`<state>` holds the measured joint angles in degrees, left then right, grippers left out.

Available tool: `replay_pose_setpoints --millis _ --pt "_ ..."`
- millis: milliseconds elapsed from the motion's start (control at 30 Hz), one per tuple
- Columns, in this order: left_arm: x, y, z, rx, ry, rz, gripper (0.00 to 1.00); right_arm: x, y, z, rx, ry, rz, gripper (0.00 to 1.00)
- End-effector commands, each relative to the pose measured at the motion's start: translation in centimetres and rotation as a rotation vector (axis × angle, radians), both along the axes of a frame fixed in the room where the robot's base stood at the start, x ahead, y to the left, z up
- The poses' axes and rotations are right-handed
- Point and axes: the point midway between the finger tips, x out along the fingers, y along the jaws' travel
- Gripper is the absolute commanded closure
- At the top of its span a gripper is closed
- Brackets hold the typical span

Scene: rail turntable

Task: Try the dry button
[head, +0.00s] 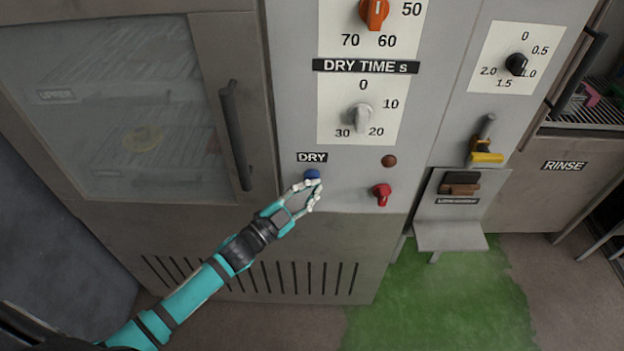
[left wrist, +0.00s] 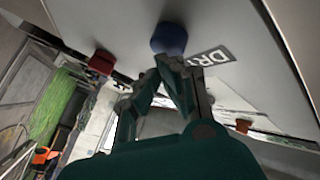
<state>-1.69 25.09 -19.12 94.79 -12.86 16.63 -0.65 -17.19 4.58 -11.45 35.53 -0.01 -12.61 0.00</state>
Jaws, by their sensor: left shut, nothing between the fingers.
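The blue dry button (head: 312,174) sits on the grey control panel (head: 300,100), just below the black DRY label (head: 312,157). My left gripper (head: 315,186) is shut and empty. Its fingertips are at the lower edge of the button in the head view and partly overlap it; I cannot tell whether they touch it. In the left wrist view the blue button (left wrist: 169,38) shows just beyond the tips of the left gripper (left wrist: 168,62), beside the DRY label (left wrist: 210,57). My right gripper is not in view.
A grey dry time knob (head: 361,117) is above the button. A red knob (head: 382,194) and a brown round part (head: 389,160) are to its right. A door handle (head: 235,135) stands out at the left. A yellow-ended lever (head: 486,157) and a small shelf (head: 450,236) are farther right.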

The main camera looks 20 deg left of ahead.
Motion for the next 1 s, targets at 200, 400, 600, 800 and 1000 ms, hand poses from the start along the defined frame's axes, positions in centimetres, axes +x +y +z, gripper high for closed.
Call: replay_pose_setpoints --millis 200,400,600,800,1000 --pt "-0.9 -0.3 0.1 -0.001 0.000 0.001 1.00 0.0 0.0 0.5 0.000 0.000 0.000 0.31" --pt "-1.0 -0.3 0.0 0.000 -0.001 -0.001 1.00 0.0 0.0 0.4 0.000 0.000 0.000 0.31" --pt "-1.7 -0.5 0.1 -0.001 0.002 0.000 1.00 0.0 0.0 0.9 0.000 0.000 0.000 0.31" --pt "-3.7 -1.1 0.1 -0.002 0.003 0.000 1.00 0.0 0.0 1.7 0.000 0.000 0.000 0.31" --pt "-5.4 -1.6 0.1 -0.001 0.000 0.000 1.00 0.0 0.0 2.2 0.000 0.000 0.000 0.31"
